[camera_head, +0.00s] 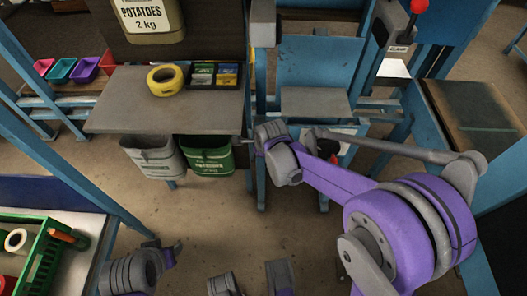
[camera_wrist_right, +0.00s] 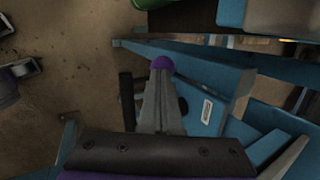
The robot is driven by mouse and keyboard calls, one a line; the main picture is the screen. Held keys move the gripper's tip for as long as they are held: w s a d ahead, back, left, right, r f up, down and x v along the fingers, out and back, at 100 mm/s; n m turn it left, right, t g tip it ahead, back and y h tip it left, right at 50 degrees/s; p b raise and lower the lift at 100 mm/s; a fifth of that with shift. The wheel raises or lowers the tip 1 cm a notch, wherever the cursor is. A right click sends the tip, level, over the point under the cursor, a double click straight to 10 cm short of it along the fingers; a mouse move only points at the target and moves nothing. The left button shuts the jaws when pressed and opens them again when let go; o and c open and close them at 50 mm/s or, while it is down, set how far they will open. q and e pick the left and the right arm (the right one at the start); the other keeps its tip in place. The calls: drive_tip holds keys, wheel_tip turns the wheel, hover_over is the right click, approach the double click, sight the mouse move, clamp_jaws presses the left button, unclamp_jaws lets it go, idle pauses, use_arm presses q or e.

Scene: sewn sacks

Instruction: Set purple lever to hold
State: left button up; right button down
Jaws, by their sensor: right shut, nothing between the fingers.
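In the right wrist view the purple knob (camera_wrist_right: 162,65) of the lever shows just past the tips of my right gripper (camera_wrist_right: 160,82). The gripper's two grey fingers lie together, shut, with nothing held. The fingertips overlap the knob's near edge in the picture; whether they touch it I cannot tell. A small white label (camera_wrist_right: 206,111) sits on the blue panel beside the fingers, too small to read. In the head view my right arm reaches in from the right, and its gripper and the purple lever are not discernible. I cannot make out my left gripper; parts of my left arm show at the bottom.
Blue frame beams (camera_wrist_right: 190,60) lie close around the right gripper. In the head view a red-knobbed lever (camera_head: 418,6) stands upper right. A shelf (camera_head: 125,108) holds a yellow tape roll (camera_head: 165,79); sacks (camera_head: 207,156) hang below. A green crate (camera_head: 45,260) is lower left.

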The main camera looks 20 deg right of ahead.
wheel_tip(320, 180, down, 9)
drive_tip(key=d+n+g+h+b, duration=0.2)
drive_tip(key=h+b, duration=0.1)
drive_tip(key=h, duration=0.7)
drive_tip(key=shift+s+r+n+b, duration=0.15)
drive_tip(key=shift+r+n+b, duration=0.05)
drive_tip(key=shift+n+b, duration=0.2)
drive_tip(key=shift+d, duration=0.1)
idle(0.5)
